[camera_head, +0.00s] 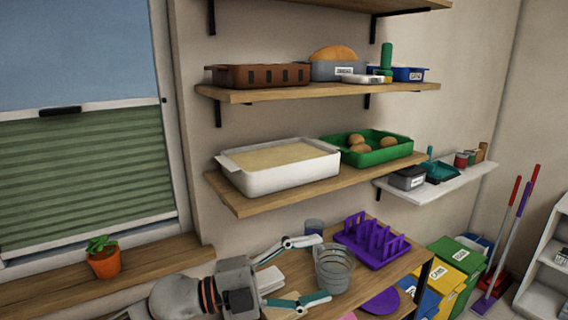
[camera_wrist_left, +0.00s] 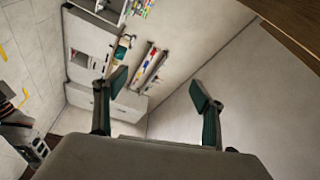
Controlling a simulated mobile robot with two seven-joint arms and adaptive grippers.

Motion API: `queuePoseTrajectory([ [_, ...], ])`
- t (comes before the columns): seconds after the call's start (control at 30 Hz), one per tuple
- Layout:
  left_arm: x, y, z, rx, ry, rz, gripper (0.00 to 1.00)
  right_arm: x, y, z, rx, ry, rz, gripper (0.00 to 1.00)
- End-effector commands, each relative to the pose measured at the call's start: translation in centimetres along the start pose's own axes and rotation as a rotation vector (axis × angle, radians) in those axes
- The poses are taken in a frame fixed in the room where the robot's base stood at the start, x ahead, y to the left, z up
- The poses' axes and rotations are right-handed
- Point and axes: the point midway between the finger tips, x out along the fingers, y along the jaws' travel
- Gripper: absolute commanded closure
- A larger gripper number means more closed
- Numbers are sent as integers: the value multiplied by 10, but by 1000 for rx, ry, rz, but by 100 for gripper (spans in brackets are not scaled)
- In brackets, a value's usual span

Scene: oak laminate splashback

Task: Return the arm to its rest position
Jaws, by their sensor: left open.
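My left gripper (camera_head: 322,267) comes in from the bottom left in the head view, above the wooden counter (camera_head: 395,268). Its two fingers are spread wide. In the left wrist view its fingers (camera_wrist_left: 159,88) stand apart with nothing between them. My right arm and gripper are not in view.
A purple rack (camera_head: 372,243) and a purple plate (camera_head: 381,301) are on the counter. A shelf with a white tub (camera_head: 280,165) and a green crate (camera_head: 375,157) hangs above. A potted plant (camera_head: 103,258) stands on the sill at left. Bins (camera_head: 455,262) stand at right.

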Motion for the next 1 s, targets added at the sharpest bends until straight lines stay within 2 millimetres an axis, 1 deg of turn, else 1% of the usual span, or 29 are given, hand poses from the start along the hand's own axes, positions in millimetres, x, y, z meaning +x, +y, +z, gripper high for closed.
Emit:
queuePoseTrajectory([
  [0.03, -3, -14, -1, -23, -41, -113, 31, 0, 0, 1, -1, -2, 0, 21],
  [0.07, -6, -24, 1, -31, -73, -177, 31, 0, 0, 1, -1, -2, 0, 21],
  [0.1, -14, -35, 6, -45, -124, -258, 31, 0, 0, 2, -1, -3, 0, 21],
  [0.17, -30, -49, 18, -71, -215, -369, 31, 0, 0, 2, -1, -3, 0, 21],
  [0.2, -44, -56, 27, -91, -285, -434, 31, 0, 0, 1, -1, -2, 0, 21],
  [0.27, -68, -60, 43, -124, -399, -518, 31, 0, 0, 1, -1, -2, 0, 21],
  [0.37, -117, -53, 71, -189, -611, -618, 31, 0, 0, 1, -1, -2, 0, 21],
  [0.4, -139, -45, 82, -219, -703, -645, 31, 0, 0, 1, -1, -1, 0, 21],
  [0.47, -174, -28, 95, -264, -845, -667, 31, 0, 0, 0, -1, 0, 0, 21],
  [0.5, -197, -14, 102, -296, -938, -671, 31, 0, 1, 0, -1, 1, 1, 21],
  [0.57, -231, 9, 109, -341, -1073, -662, 31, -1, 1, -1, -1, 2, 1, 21],
  [0.6, -252, 26, 112, -371, -1158, -647, 31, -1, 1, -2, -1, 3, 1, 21],
  [0.63, -269, 39, 112, -394, -1221, -633, 31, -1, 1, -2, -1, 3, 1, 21],
  [0.67, -284, 53, 111, -416, -1282, -613, 31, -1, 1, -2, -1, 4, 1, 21],
  [0.7, -305, 72, 109, -446, -1361, -583, 31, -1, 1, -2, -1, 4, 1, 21],
  [0.73, -320, 86, 106, -469, -1417, -559, 31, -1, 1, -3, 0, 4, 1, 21],
  [0.8, -351, 117, 96, -516, -1535, -492, 31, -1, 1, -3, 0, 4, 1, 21],
  [0.9, -384, 151, 79, -569, -1659, -401, 31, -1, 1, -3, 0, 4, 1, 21],
  [1.0, -408, 176, 63, -608, -1745, -323, 31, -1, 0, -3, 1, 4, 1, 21],
])
